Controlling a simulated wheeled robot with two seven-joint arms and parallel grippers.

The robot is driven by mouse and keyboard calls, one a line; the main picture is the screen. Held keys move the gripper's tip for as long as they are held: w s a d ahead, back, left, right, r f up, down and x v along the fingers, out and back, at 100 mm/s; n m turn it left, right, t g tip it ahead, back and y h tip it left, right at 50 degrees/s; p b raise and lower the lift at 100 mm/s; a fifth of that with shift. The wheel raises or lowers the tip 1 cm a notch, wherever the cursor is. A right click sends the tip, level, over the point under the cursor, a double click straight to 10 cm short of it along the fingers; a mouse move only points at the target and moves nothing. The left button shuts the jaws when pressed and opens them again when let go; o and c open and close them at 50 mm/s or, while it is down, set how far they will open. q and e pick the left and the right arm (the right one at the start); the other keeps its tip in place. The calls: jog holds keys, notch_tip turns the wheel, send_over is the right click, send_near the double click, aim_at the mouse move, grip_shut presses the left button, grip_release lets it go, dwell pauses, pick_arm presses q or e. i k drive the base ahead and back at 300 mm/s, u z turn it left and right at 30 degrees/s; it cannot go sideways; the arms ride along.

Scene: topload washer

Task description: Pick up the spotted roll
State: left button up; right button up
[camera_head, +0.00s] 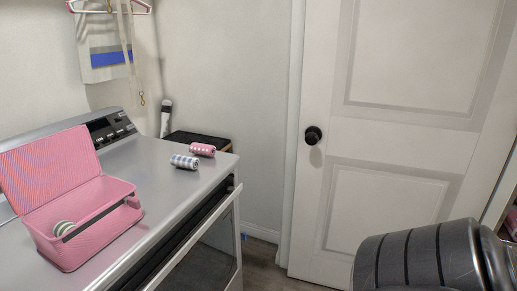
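The spotted roll (203,149) is pink with pale dots. It lies on its side on the grey top of the washer (150,165), near the far right corner. A blue-grey and white patterned roll (185,161) lies just in front of it, slightly left. A green and white striped roll (64,228) is inside the open pink box (85,232), partly hidden by its walls. Neither gripper is in view. A dark ribbed part of my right arm shows at the lower right, well away from the rolls.
The pink box stands at the near left of the washer top with its lid raised. A control panel (108,127) rises along the back left. A white door (400,150) with a black knob (313,135) is at the right. Clear washer top lies between box and rolls.

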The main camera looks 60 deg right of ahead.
aim_at(195, 148)
jog(key=z, duration=2.75)
jog(key=i, duration=2.1)
jog(key=u, duration=3.55)
